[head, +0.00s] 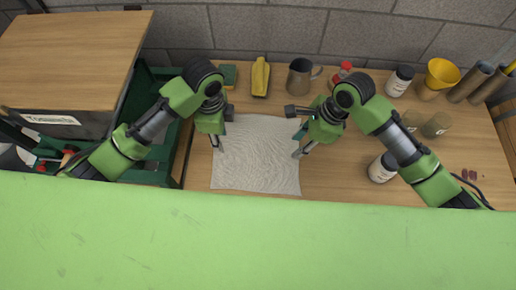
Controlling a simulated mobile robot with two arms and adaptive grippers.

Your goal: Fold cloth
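A pale grey, wavy-patterned cloth (256,165) lies spread out on the wooden table, roughly square, with slightly uneven edges. My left gripper (218,146) is over the cloth's left edge, pointing down. My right gripper (299,150) is at the cloth's right edge, angled down toward it. Whether either gripper touches the cloth, and how wide the fingers are, is too small to tell. The cloth's upper corners are partly hidden by my grippers.
Behind the cloth stand a green and yellow sponge (229,75), a yellow object (260,77), a metal jug (301,77) and a red-capped bottle (344,70). A white jar (382,168) and glasses (436,125) stand right. A wooden-topped cabinet (70,55) is left.

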